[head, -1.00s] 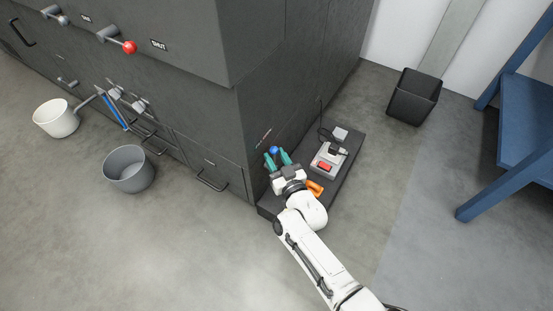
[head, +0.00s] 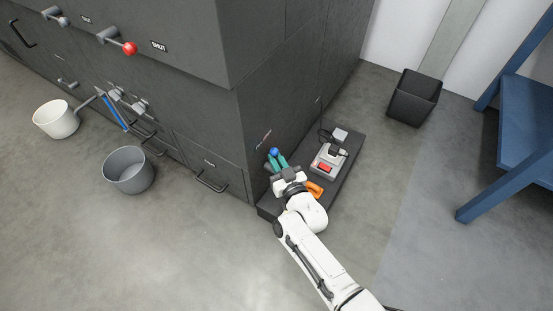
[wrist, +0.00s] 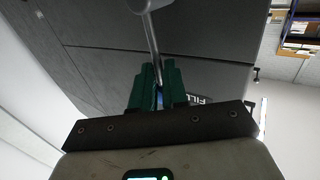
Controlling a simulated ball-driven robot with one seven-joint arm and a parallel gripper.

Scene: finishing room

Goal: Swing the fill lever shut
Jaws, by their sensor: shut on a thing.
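The fill lever has a blue knob (head: 274,151) low on the side face of the dark cabinet. In the wrist view its grey shaft (wrist: 153,40) comes down from the top to between the teal fingers. A label reading FILL (wrist: 198,100) shows beside them, partly hidden. My gripper (head: 278,159) is shut on the fill lever at its knob; a bit of blue shows between the fingers in the wrist view. Most of the knob is hidden there.
A dark low plinth (head: 267,208) lies below my gripper, carrying a grey device with a red part (head: 326,167) and an orange item (head: 314,188). A red-knobbed lever (head: 129,47), grey bucket (head: 129,172), black bin (head: 413,98) and blue frame (head: 525,110) stand apart. The foreground floor is clear.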

